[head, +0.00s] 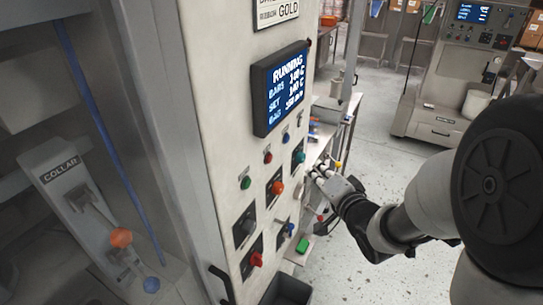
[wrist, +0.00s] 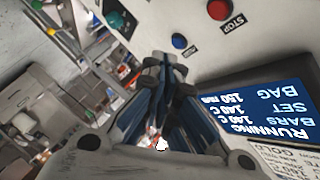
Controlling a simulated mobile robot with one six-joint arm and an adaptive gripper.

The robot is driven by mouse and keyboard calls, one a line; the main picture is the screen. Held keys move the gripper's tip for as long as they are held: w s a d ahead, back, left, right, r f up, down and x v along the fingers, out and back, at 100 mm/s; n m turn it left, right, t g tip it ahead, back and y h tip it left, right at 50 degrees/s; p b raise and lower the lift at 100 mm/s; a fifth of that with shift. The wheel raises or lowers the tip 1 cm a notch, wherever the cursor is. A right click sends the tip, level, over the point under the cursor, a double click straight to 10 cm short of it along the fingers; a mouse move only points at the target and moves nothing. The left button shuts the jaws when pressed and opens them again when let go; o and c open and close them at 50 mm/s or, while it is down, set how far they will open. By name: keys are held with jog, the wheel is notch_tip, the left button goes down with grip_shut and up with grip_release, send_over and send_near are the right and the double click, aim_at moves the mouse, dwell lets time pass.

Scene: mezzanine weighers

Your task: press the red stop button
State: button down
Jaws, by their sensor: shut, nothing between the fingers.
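The red stop button (head: 268,157) is on the pale machine panel, between a green and a blue button and below the screen. In the wrist view the red button (wrist: 218,9) is at the top edge, partly cut off, beside its STOP label (wrist: 232,25). My gripper (head: 315,172) is to the right of the button in the head view, apart from it. In the wrist view my gripper (wrist: 163,62) has its fingers together and empty, with the red button up and to the right of the tips.
A blue button (wrist: 179,41) lies between the fingertips and the red one. A teal knob (head: 299,156) and an orange-red knob (head: 278,187) sit below the button row. The screen (head: 281,88) stands out from the panel and reads RUNNING. A red-handled switch (head: 256,260) is lower down.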

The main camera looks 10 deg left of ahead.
jog(key=w+a, duration=0.3)
jog(key=a, duration=0.5)
jog(key=shift+a+b, duration=0.15)
jog(key=shift+b, duration=0.25)
jog(key=shift+a, duration=0.15)
dwell(1.1)
jog(key=shift+w+a+b, duration=0.2)
jog(key=shift+a+b, duration=0.05)
jog(key=shift+b, duration=0.1)
jog(key=shift+w+a, duration=0.1)
jog(key=shift+a, duration=0.3)
dwell(0.5)
jog(key=shift+d, duration=0.1)
jog(key=shift+s+d+b, duration=0.25)
jog(key=shift+d+b, duration=0.15)
jog(key=shift+d, duration=0.3)
jog(key=shift+s+d, duration=0.3)
jog(key=shift+d, duration=0.5)
jog(key=shift+s+d, duration=0.3)
jog(key=shift+d, duration=0.5)
jog(key=shift+s+d, duration=0.3)
jog(key=shift+d, duration=0.5)
